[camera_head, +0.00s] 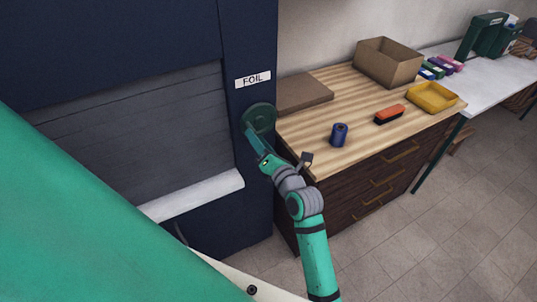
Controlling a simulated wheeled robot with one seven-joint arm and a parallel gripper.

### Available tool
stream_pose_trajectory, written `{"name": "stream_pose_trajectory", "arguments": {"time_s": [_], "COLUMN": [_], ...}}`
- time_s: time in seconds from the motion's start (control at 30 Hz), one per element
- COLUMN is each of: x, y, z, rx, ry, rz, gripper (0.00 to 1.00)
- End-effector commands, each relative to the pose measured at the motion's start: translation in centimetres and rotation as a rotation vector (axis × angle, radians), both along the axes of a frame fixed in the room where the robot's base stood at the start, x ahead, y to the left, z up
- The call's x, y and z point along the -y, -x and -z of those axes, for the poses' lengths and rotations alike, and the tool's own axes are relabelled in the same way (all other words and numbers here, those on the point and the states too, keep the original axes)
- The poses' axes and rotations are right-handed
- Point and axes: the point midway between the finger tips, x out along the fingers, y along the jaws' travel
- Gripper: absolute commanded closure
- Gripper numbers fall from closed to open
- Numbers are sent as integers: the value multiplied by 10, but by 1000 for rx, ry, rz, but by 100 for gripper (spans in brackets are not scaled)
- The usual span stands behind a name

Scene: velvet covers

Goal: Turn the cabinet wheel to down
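The cabinet wheel (261,116) is a dark green disc on the front of the dark blue cabinet (254,193), just below a white label (253,80) reading "FOIL". My green and grey arm reaches up from the bottom of the head view. My gripper (252,140) is at the lower left edge of the wheel and overlaps it in this view. The gripper is small and partly merges with the wheel's colour, so I cannot tell whether its fingers are open or closed, or whether they touch the wheel. The wheel's pointer or setting is not readable.
A grey slatted shutter (135,135) with a pale ledge (195,197) is left of the wheel. A wooden-topped drawer unit (345,95) stands close at right, carrying a blue spool (339,134), an orange-black brush (389,114), a yellow tray (432,97) and a cardboard box (388,64).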

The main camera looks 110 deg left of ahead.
Motion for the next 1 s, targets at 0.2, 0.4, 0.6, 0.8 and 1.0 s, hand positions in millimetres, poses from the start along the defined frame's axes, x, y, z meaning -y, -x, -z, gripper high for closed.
{"name": "stream_pose_trajectory", "arguments": {"time_s": [0.2, 0.4, 0.6, 0.8, 1.0], "x": [13, 25, 37, 45, 47], "y": [-18, -34, -47, -56, -59], "z": [0, 0, 0, 0, 0], "rx": [0, 3, 2, 2, 1], "ry": [0, -1, 0, 1, 1], "rz": [3, 3, 1, 1, 0], "gripper": [65, 65, 65, 65, 65]}}
